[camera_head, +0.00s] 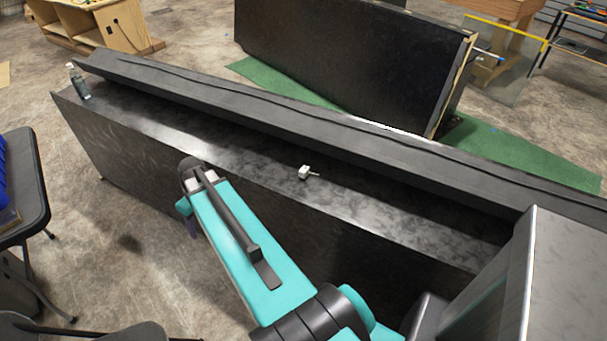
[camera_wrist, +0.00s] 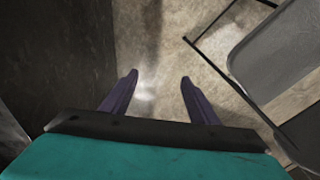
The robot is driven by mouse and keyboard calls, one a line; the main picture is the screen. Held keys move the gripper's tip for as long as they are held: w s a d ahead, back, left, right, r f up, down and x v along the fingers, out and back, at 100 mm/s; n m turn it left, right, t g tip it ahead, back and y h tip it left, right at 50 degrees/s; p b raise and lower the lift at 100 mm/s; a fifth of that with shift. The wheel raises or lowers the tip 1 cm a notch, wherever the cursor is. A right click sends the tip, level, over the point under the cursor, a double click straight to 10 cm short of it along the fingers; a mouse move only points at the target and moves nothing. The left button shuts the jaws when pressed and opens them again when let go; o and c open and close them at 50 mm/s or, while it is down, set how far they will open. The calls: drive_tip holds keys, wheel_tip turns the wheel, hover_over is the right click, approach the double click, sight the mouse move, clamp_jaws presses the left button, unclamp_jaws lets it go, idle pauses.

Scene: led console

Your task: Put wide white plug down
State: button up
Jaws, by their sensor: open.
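The wide white plug (camera_head: 304,172) lies on the dark console ledge (camera_head: 400,222), near the middle of its length in the head view. A short pale piece sticks out from its right side. My gripper shows in the wrist view (camera_wrist: 157,92) with its two dark purple fingers apart and nothing between them. It points down at the floor beside the console. In the head view my arm's end is at the console's front edge, left of the plug and apart from it; the fingers are mostly hidden there. The plug is not in the wrist view.
A raised black bar (camera_head: 330,118) runs along the ledge's back. A grey box-like panel (camera_head: 500,290) stands at the right. A black chair (camera_head: 22,180) is at the left, with bare floor between.

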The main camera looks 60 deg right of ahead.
drive_tip(key=s+d+r, duration=0.2)
drive_tip(key=d+r, duration=0.1)
drive_tip(key=d, duration=0.7)
drive_tip(key=t+h, duration=0.1)
drive_tip(key=t, duration=0.2)
approach(305, 169)
drive_tip(key=v, duration=0.3)
drive_tip(key=shift+a+r+n, duration=0.1)
drive_tip(key=shift+a+n, duration=0.05)
drive_tip(key=shift+n, duration=0.15)
drive_tip(key=shift+p+x, duration=1.1)
drive_tip(key=shift+x, duration=3.2)
drive_tip(key=shift+w, duration=0.1)
drive_tip(key=shift+p+x, duration=1.4)
drive_tip(key=shift+x, duration=1.15)
